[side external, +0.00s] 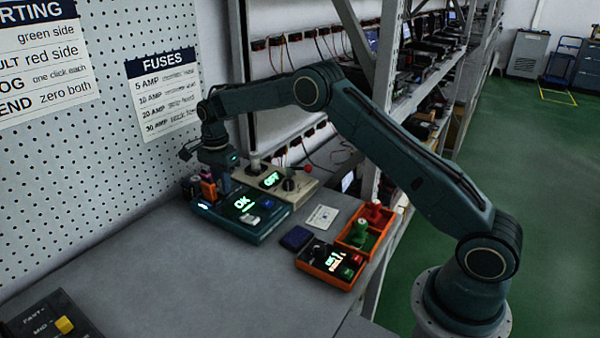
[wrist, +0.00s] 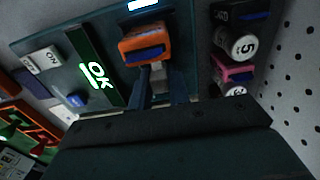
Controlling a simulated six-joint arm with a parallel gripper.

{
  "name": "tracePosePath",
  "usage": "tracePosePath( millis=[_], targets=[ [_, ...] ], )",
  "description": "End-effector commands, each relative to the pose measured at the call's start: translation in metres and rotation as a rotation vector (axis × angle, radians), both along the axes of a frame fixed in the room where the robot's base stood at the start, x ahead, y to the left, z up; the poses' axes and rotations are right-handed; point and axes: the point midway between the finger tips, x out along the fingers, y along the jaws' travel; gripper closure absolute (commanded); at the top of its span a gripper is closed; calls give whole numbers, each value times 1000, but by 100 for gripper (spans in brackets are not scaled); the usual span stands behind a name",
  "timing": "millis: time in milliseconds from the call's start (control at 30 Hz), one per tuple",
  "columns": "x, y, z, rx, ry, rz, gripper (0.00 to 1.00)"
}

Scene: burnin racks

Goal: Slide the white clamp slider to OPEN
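The teal test unit (side external: 258,229) stands on the bench with a lit display reading OK; its panel also shows in the wrist view (wrist: 107,50). An orange clamp block (wrist: 130,46) with a blue piece in it sits on the panel. A small pale piece (wrist: 156,73), which looks like the white clamp slider, shows just below the block. My gripper (wrist: 154,92) points down at it, with the pale piece between or just beyond the fingertips. I cannot tell whether the fingers touch it. In the side view my gripper (side external: 220,176) is over the unit's left part, its fingertips hidden.
A white rocker switch (wrist: 45,60) and a blue button (wrist: 77,100) are on the panel. Fuse-like cylinders (wrist: 240,46) stand close beside the unit. A beige unit (side external: 290,183) is behind, orange trays (side external: 322,273) to the right. The front bench is mostly clear.

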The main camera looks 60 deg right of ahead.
Motion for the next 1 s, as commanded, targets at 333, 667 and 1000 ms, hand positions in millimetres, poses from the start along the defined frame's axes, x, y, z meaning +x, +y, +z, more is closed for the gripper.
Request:
tracePosePath(
  millis=[333,667,1000],
  targets=[
    [0,-16,0,0,0,-4,100],
    [0,-40,1,-1,-2,-1,100],
    [0,-40,1,-1,-1,-2,60]
  ],
)
